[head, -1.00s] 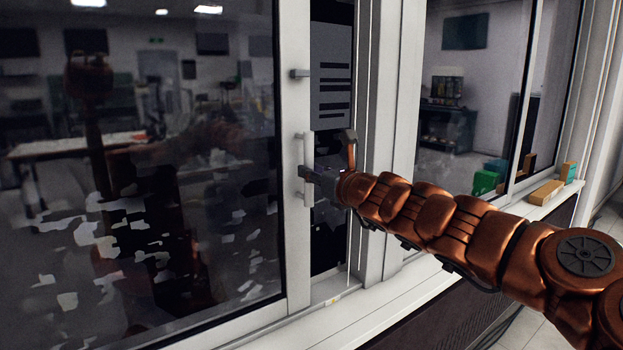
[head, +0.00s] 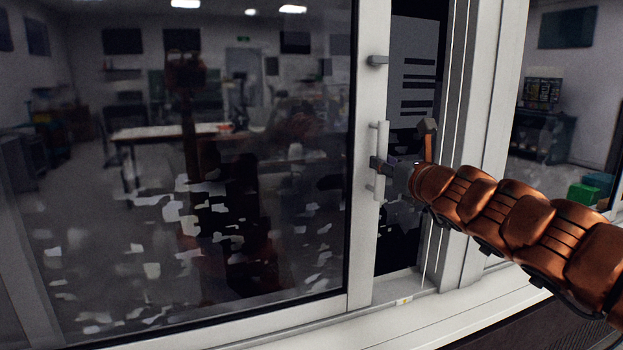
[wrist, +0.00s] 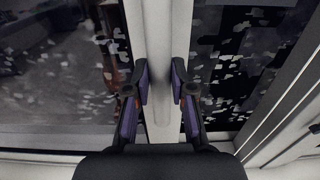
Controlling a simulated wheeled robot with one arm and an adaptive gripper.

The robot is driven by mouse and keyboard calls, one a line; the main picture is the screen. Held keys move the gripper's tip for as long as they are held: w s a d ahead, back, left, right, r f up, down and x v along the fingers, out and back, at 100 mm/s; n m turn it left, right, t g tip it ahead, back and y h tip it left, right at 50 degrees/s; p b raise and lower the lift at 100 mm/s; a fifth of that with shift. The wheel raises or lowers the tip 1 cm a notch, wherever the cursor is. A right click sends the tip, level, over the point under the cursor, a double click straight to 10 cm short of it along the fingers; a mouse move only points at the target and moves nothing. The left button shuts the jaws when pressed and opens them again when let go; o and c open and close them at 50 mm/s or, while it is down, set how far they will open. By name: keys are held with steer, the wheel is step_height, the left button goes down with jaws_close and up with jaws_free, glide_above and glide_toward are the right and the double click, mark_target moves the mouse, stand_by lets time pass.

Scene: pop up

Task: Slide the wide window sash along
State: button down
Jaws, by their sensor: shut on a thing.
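The wide window sash (head: 362,90) has a white frame around dark reflective glass and fills the left and middle of the head view. A pale vertical bar handle (head: 380,135) is on its right stile. My gripper (head: 379,165) reaches in from the right and is shut on this handle at mid-height. In the wrist view my gripper's two dark fingers with purple pads (wrist: 160,88) stand on either side of the pale handle (wrist: 160,100). A dark opening (head: 400,230) shows between the sash's right edge and the frame post.
A grey latch (head: 378,61) sticks out above the handle. A white post (head: 485,130) stands right of the opening.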

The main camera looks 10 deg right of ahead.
steer(key=s+a+b, duration=0.4)
steer(key=a+b, duration=0.4)
steer(key=a, duration=0.9)
steer(key=shift+b, duration=0.35)
stand_by(1.2)
steer(key=shift+a+f, duration=0.1)
stand_by(0.3)
steer(key=shift+s+a, duration=0.7)
steer(key=shift+a, duration=2.25)
steer(key=shift+s+a, duration=0.7)
steer(key=shift+a, duration=2.2)
steer(key=shift+s+a, duration=0.7)
steer(key=shift+a, duration=2.25)
steer(key=c, duration=0.9)
jaws_free()
